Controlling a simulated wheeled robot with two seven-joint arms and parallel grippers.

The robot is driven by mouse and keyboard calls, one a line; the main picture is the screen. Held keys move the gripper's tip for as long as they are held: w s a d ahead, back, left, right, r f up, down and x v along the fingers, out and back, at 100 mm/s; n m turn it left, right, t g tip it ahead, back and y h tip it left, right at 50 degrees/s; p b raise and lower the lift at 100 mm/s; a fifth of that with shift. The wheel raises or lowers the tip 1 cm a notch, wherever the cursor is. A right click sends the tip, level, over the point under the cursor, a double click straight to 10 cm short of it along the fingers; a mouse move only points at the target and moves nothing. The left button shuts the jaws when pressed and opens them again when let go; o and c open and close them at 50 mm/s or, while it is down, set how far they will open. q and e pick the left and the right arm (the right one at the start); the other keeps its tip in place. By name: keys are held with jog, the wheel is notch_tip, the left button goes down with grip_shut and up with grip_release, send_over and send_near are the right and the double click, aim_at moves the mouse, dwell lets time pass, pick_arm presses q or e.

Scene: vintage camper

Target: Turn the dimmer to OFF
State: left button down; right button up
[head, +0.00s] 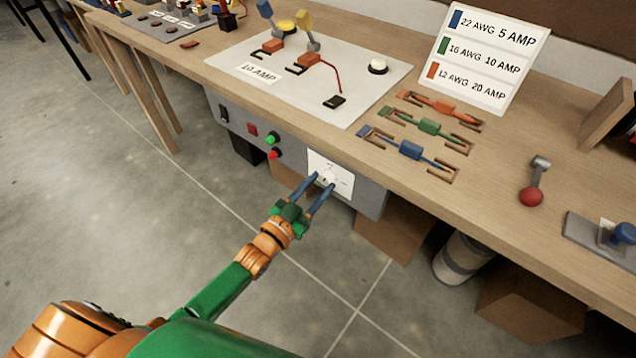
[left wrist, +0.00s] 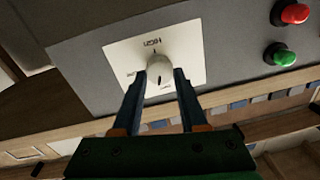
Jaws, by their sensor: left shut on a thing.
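The dimmer is a white knob (head: 327,178) on a square white plate (head: 343,184) at the right part of the grey panel under the bench edge. In the left wrist view the knob (left wrist: 160,69) sits between my left gripper's two blue fingers (left wrist: 159,77), which are shut on its sides. The plate (left wrist: 117,52) has "HIGH" at its upper part and other small labels that I cannot read. A dark mark shows on the knob. My left gripper (head: 322,181) reaches the knob from below in the head view. My right gripper is not in view.
Beside the dimmer are a green button (head: 271,139), a red button (head: 274,154) and a black rocker switch (head: 223,113). The wooden bench (head: 500,190) above holds a grey board (head: 230,58), coloured wire connectors (head: 412,150) and a wire gauge sign (head: 487,55). Cardboard boxes (head: 530,305) stand below.

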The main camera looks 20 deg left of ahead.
pick_arm(q)
jog(key=shift+n+p, duration=0.4)
jog(key=shift+n, duration=1.6)
jog(key=shift+c, duration=2.2)
grip_release()
jog(key=v, duration=0.7)
